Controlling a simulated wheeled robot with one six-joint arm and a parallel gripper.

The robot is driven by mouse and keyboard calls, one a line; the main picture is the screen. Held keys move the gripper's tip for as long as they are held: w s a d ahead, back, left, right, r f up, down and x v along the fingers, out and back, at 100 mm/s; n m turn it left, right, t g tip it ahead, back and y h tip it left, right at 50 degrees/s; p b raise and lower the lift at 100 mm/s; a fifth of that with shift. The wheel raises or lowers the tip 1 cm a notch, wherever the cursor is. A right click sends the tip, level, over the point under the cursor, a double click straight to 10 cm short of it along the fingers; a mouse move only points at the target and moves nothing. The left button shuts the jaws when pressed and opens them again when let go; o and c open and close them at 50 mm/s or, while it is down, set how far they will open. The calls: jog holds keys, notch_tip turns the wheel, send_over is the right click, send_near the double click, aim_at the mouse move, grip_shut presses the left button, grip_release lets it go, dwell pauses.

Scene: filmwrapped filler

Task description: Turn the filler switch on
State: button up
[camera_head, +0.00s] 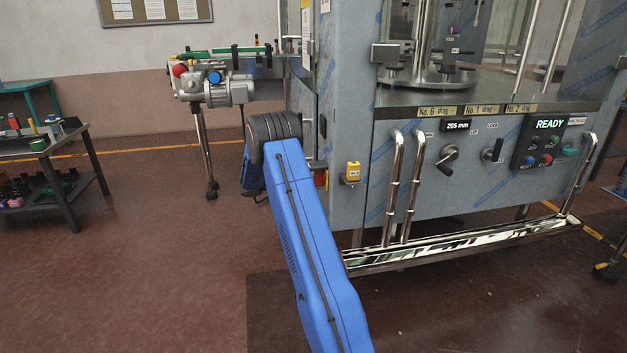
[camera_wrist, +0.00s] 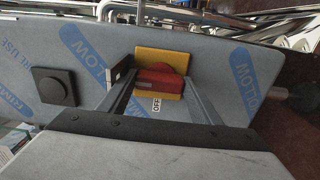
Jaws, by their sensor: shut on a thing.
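The filler switch (camera_wrist: 157,84) is a red knob on a yellow plate, mounted on a grey film-wrapped panel in the wrist view. Its red handle lies across the picture. A small white label reading OFF (camera_wrist: 156,104) sits just below the plate in the picture. My gripper (camera_wrist: 160,76) is shut on the red knob, one finger at each side of it. In the head view the gripper is hidden behind my blue arm and the filler's corner.
The filler (camera_head: 470,185) stands right of my arm, with a READY display (camera_head: 549,124) on its front. Steel handrails (camera_head: 390,190) stick out in front. A black square fitting (camera_wrist: 54,86) sits left of the switch. A cart (camera_head: 75,150) stands far left; the floor between is clear.

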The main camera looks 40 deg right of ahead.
jog(key=o, duration=1.1)
jog(key=shift+f, duration=0.1)
jog(key=shift+w+a+r, duration=0.15)
jog(key=shift+r, duration=0.05)
